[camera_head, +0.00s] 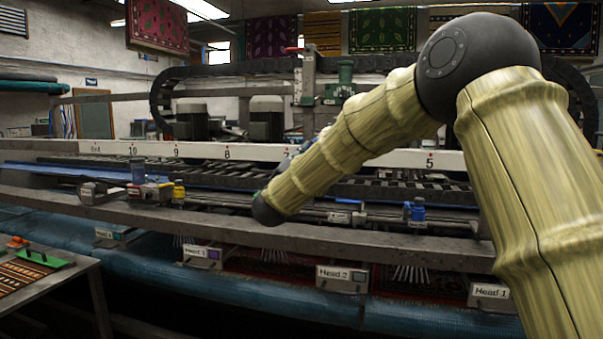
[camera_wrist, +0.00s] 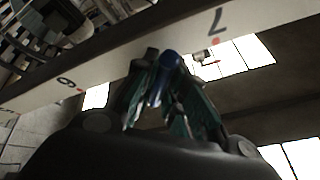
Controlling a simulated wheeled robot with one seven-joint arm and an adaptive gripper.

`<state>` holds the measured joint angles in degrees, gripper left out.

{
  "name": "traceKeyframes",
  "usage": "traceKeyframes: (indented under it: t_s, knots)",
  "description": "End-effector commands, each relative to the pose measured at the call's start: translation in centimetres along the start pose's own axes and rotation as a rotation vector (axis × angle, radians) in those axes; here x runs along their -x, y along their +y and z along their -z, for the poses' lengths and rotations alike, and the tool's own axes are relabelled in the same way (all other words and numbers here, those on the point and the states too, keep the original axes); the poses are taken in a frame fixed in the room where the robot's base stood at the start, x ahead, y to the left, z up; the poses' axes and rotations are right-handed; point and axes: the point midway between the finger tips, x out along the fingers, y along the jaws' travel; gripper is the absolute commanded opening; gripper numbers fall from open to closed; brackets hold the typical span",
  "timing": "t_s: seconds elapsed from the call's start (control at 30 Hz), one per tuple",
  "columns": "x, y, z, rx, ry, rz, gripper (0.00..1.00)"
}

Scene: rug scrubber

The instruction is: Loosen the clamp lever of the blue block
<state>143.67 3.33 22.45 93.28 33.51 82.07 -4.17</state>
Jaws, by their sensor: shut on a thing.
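In the wrist view my gripper (camera_wrist: 165,78) is shut on a blue, rounded piece (camera_wrist: 170,62), which looks like a lever handle. The green-grey fingers lie on both sides of it, just below the white numbered rail (camera_wrist: 130,55) in that picture. The block that the piece belongs to is hidden, and so is its joint. In the head view my arm reaches to the numbered rail (camera_head: 225,152), and its forearm hides most of the gripper and the grip.
A grey beam (camera_head: 330,233) crosses the machine's front, with labelled heads such as Head 2 (camera_head: 342,278) below it. Small blue parts (camera_head: 415,211) sit on the lower rail right of my forearm. A table (camera_head: 45,290) stands at the lower left.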

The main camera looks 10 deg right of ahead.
Motion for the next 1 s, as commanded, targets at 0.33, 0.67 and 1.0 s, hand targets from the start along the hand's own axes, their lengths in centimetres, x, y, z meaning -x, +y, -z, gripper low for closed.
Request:
traceKeyframes:
  t_s: [0.33, 0.67, 1.0]
  knots:
    - [-0.2, -1.1, 0.1, -0.293, 0.069, -0.115, 0.0]
    - [-0.8, -1.9, 0.8, -0.553, 0.127, -0.225, 0.0]
    - [-1.2, -2.5, 1.5, -0.726, 0.165, -0.294, 0.0]
